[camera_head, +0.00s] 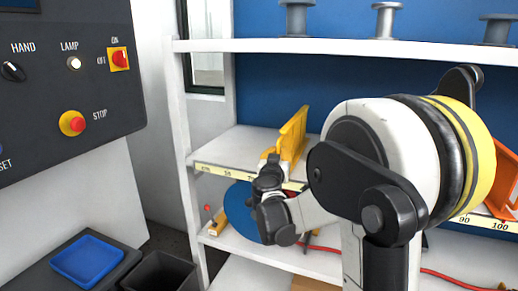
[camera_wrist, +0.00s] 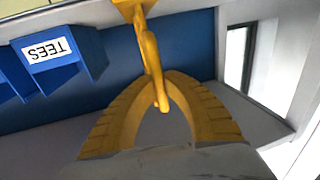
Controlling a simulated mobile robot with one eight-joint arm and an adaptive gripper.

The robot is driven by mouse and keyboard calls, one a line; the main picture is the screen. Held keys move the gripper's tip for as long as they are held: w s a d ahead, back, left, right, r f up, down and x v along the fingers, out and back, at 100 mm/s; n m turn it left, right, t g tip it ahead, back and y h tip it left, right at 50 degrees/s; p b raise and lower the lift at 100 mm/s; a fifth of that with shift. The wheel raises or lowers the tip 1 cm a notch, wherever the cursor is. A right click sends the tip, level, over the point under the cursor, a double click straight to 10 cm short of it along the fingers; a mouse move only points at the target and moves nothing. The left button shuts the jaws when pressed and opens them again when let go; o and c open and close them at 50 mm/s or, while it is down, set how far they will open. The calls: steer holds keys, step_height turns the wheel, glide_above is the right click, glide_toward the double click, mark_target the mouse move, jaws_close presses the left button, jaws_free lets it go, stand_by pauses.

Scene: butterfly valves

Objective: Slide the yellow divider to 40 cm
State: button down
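The yellow divider (camera_head: 292,137) stands upright on the middle shelf, toward its left part. A numbered cm strip (camera_head: 213,172) runs along the shelf's front edge; its left figures are too small to read surely, and my arm hides its middle. My gripper (camera_head: 270,168) is at the divider's near edge. In the wrist view the divider (camera_wrist: 149,52) passes between the tips of my gripper's yellow fingers (camera_wrist: 162,80), which close in on it from both sides. The divider's foot is hidden in the head view.
An orange divider (camera_head: 502,187) stands farther right, near the 100 mark. A white upright (camera_head: 178,120) bounds the shelf on the left. A blue disc (camera_head: 238,208) sits below. A blue bin labelled TEES (camera_wrist: 62,55) shows in the wrist view. A control panel (camera_head: 65,80) is at left.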

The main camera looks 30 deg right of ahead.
steer(key=s+d, duration=0.5)
steer(key=s, duration=0.2)
steer(key=shift+s+d, duration=0.15)
steer(key=shift+d, duration=0.15)
steer(key=c, duration=1.5)
jaws_free()
steer(key=shift+o, duration=0.2)
steer(key=v, duration=1.2)
